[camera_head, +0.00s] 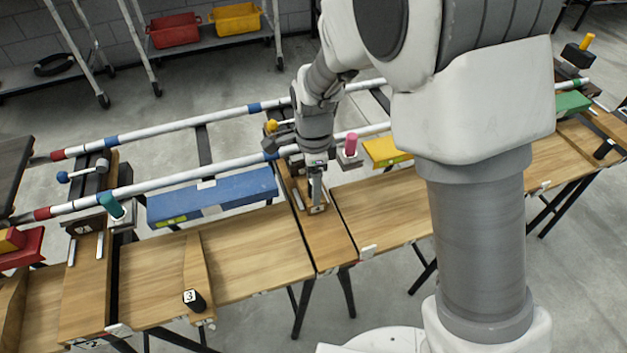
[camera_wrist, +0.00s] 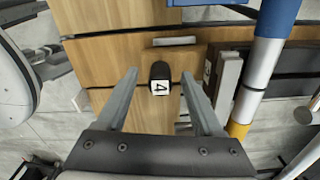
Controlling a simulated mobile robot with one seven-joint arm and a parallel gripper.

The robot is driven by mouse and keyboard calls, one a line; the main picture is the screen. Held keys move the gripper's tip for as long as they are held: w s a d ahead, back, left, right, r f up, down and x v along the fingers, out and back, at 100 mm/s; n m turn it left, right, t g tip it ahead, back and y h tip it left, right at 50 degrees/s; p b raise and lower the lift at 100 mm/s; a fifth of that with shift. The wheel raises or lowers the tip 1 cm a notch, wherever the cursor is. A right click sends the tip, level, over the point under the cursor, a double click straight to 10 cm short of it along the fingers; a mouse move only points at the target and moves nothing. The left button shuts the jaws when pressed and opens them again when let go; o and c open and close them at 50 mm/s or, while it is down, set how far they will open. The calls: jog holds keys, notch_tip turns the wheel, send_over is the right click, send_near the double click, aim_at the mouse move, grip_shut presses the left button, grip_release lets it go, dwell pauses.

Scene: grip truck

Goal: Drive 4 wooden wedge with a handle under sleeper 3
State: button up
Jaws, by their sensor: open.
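Wedge 4 has a black handle with a white end marked 4 (camera_wrist: 160,82) and lies on the wooden boards. In the wrist view its handle stands between the tips of my gripper (camera_wrist: 162,92), with a gap on both sides. In the head view my gripper (camera_head: 316,190) reaches down over the middle board, and the wedge (camera_head: 318,210) is partly hidden by the fingers. The fingers are open and empty. A dark block with a label (camera_wrist: 207,72) sits just beyond the wedge under the rail; I cannot read which sleeper it is.
Another wedge (camera_head: 195,262) with a handle marked 3 lies on the left board. A blue block (camera_head: 212,198) and a yellow block (camera_head: 385,150) flank the middle position. White rails (camera_head: 180,182) run along the back.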

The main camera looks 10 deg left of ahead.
notch_tip(320, 180, up, 17)
jog(key=p, duration=0.5)
jog(key=shift+r, duration=0.2)
notch_tip(320, 180, up, 4)
jog(key=p, duration=0.4)
